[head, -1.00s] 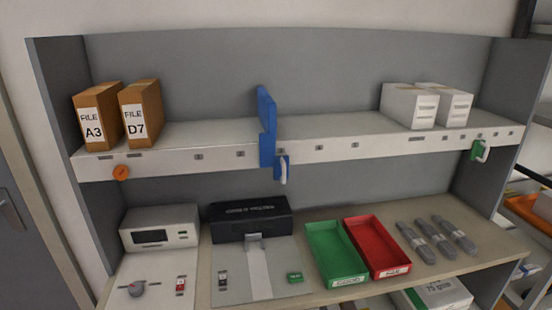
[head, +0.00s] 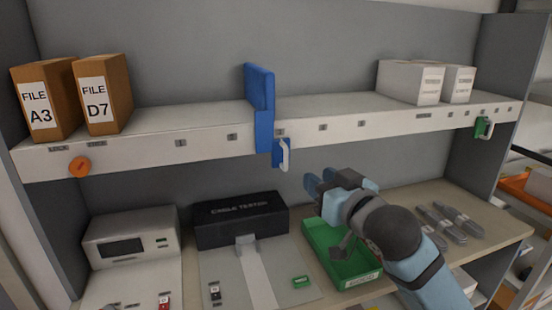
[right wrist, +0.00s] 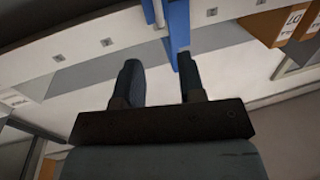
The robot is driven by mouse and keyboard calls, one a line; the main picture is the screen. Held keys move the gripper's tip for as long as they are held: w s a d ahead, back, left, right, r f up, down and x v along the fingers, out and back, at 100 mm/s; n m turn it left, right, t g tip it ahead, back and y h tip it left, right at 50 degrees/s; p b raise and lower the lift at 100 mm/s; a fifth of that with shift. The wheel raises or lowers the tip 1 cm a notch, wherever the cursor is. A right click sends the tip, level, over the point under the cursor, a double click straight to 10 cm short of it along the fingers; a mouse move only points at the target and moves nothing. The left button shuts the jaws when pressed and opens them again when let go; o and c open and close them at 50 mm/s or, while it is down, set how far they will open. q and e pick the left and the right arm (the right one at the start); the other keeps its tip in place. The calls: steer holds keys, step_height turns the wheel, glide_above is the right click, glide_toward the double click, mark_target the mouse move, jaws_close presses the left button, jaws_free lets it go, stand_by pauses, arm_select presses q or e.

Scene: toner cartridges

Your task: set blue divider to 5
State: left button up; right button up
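The blue divider (head: 260,108) stands upright on the long white shelf, left of its middle. Its blue tab with a white handle (head: 283,154) hangs below the shelf's front edge, under one of the small rail marks. The numbers on the marks are too small to read. My right gripper (head: 318,182) is below and right of the handle, apart from it. In the right wrist view the gripper's fingers (right wrist: 159,80) are spread with nothing between them, and the divider (right wrist: 178,25) and handle (right wrist: 154,12) show just beyond. My left gripper is not in view.
Two brown file boxes (head: 106,95) stand on the shelf at left, white boxes (head: 415,82) at right. An orange knob (head: 80,166) and a green clip (head: 483,127) are on the rail. Below are a black cable tester (head: 240,220) and a green tray (head: 318,240). The shelf beside the divider is clear.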

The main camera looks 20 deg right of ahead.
mark_target(287, 157)
steer(key=p+x, duration=0.1)
steer(key=x, duration=1.2)
steer(key=shift+w+f, duration=0.1)
jaws_close()
